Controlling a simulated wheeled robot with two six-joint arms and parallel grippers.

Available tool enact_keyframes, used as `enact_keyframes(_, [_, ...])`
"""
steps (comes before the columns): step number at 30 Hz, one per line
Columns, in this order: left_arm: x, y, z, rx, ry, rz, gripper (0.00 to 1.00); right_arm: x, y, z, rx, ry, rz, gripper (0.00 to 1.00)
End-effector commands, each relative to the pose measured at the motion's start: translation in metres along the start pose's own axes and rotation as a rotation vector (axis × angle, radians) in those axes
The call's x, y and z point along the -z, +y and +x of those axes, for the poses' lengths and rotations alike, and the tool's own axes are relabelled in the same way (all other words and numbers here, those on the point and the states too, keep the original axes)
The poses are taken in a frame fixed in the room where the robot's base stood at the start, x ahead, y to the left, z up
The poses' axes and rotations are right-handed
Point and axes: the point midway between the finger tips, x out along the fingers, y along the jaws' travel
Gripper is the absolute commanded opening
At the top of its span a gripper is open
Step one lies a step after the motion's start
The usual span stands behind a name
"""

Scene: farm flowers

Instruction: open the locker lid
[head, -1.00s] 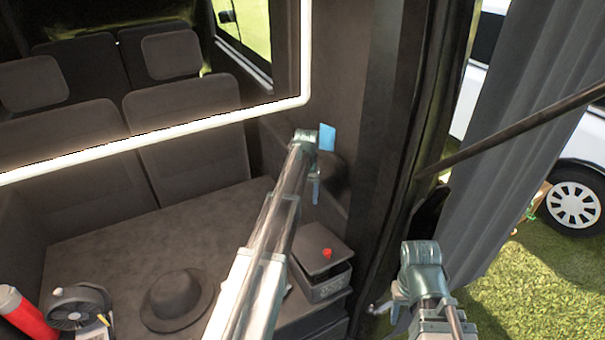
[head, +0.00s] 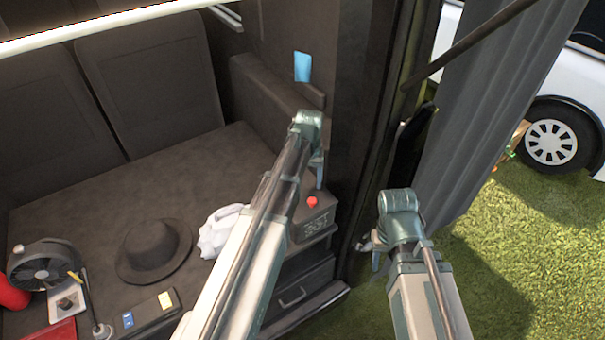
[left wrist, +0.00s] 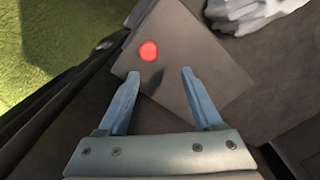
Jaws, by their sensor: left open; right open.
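The locker is a small dark box (head: 316,228) with a red knob (head: 312,202) on its lid, at the right end of the van's bed platform. The lid looks closed, though my left arm hides part of it. In the left wrist view the lid (left wrist: 205,62) is a grey square with the red knob (left wrist: 148,51) near one corner. My left gripper (head: 318,178) is open and empty above the lid; its fingers (left wrist: 148,80) spread on either side of the knob in the picture, apparently short of it. My right gripper (head: 372,258) is open and empty, outside the van doorway.
A black hat (head: 153,250), a white cloth (head: 220,230), a fan (head: 43,265) and small items lie on the platform (head: 150,190). A drawer (head: 297,292) is below the box. The door frame (head: 350,150) stands close to its right. Grass (head: 520,255) lies outside.

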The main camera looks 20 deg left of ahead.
Motion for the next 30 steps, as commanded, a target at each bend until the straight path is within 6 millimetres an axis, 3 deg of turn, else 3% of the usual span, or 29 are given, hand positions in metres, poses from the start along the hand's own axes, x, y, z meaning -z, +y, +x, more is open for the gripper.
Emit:
enact_keyframes(1, [-0.004, 0.003, 0.016, 0.000, 0.000, 0.001, 0.67, 0.001, -0.002, 0.015, 0.000, 0.000, 0.000, 0.50])
enact_keyframes(9, [-0.012, 0.012, 0.041, 0.000, 0.000, 0.000, 0.67, 0.002, -0.004, 0.040, 0.000, 0.000, 0.000, 0.50])
enact_keyframes(30, [-0.013, 0.014, 0.046, 0.000, 0.000, 0.000, 0.67, 0.003, -0.004, 0.045, 0.000, 0.000, 0.000, 0.50])
